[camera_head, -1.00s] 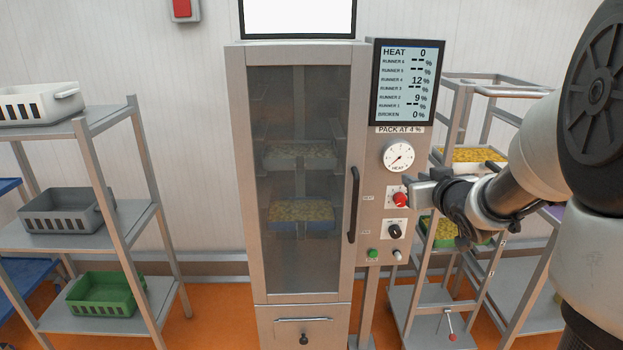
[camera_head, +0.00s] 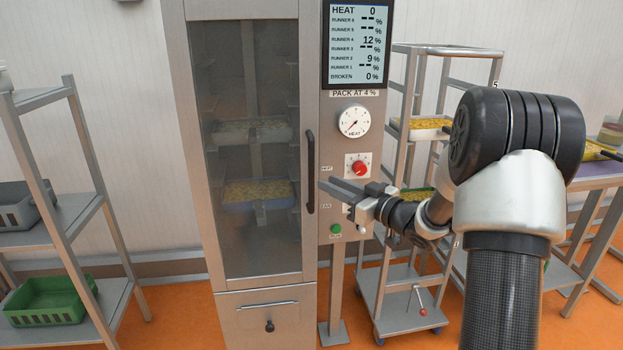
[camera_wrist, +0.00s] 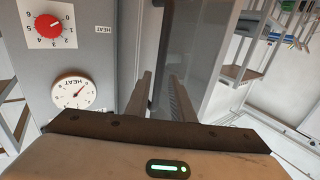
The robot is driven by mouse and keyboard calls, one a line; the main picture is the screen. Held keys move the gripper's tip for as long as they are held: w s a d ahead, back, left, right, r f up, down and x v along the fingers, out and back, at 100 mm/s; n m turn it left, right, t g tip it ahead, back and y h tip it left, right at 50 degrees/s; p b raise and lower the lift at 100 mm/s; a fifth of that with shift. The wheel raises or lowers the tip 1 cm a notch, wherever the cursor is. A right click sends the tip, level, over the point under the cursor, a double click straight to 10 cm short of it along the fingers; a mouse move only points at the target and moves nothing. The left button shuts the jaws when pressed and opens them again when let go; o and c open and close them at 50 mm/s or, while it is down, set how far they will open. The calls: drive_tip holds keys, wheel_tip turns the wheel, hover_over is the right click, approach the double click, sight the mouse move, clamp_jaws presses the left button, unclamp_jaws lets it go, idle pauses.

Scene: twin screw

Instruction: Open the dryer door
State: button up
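The dryer door (camera_head: 256,245) is a tall, dark glass panel in a metal frame, and it stands shut. Its black vertical handle (camera_head: 310,172) is on the door's right edge. My gripper (camera_head: 325,185) is just right of the handle, in front of the control panel, with its fingers pointing left toward it. In the wrist view my gripper (camera_wrist: 160,82) has its two fingers apart, with a gap between them. The dark handle (camera_wrist: 157,92) shows in that gap, beyond the fingertips or between them; I cannot tell which. Nothing is seen gripped.
The control panel has a red knob (camera_head: 359,168), a heat dial (camera_head: 353,121) and a green button (camera_head: 336,229). A wheeled rack (camera_head: 405,255) with trays stands right of it. A shelf (camera_head: 95,215) with crates stands left. A drawer (camera_head: 268,318) is below the door.

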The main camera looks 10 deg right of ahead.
drive_tip(key=x, duration=0.8)
drive_tip(key=shift+b, duration=0.4)
drive_tip(key=shift+c, duration=0.2)
clamp_jaws()
